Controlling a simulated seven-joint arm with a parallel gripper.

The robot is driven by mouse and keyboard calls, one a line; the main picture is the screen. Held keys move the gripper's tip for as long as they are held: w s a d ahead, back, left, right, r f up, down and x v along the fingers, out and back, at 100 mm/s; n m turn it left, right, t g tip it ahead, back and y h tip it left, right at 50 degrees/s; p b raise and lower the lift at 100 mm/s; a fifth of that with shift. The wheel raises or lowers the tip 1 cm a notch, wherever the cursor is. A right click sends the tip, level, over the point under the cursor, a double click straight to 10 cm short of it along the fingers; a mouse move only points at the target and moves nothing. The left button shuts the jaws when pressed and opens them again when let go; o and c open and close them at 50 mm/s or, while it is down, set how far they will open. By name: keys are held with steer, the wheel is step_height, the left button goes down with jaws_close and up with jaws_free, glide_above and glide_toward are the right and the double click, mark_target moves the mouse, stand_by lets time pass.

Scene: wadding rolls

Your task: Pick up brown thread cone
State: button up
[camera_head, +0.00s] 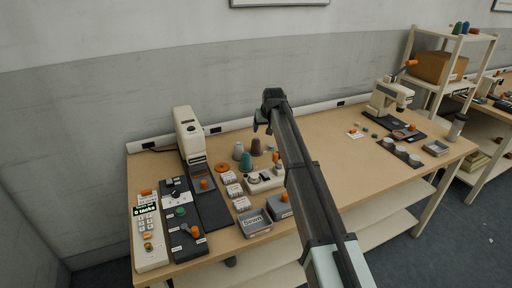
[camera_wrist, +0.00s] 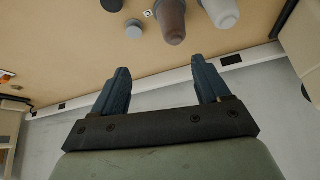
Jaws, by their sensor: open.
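A brown thread cone (camera_head: 256,147) stands on the table towards the back wall, left of my arm. My gripper (camera_head: 265,118) is above the table, up and slightly right of the cone in the head view. In the wrist view my gripper (camera_wrist: 160,66) has its two fingers wide apart with nothing between them. It does not touch the cone.
A pale grey cone (camera_head: 238,150) and a teal cone (camera_head: 246,161) stand close to the brown one. A sewing-type machine (camera_head: 188,135) stands to the left. Labelled boxes and a grey tray (camera_head: 254,222) lie in front. The table's middle right is clear.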

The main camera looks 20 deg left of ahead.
mark_target(256, 139)
steer(key=shift+n, duration=0.3)
steer(key=x, duration=0.4)
steer(key=a+x, duration=0.1)
steer(key=x, duration=0.4)
steer(key=s+a+x, duration=0.1)
steer(key=x, duration=0.3)
steer(key=shift+a+f, duration=0.15)
steer(key=shift+a, duration=0.1)
steer(key=c, duration=1.1)
steer(key=shift+c, duration=0.2)
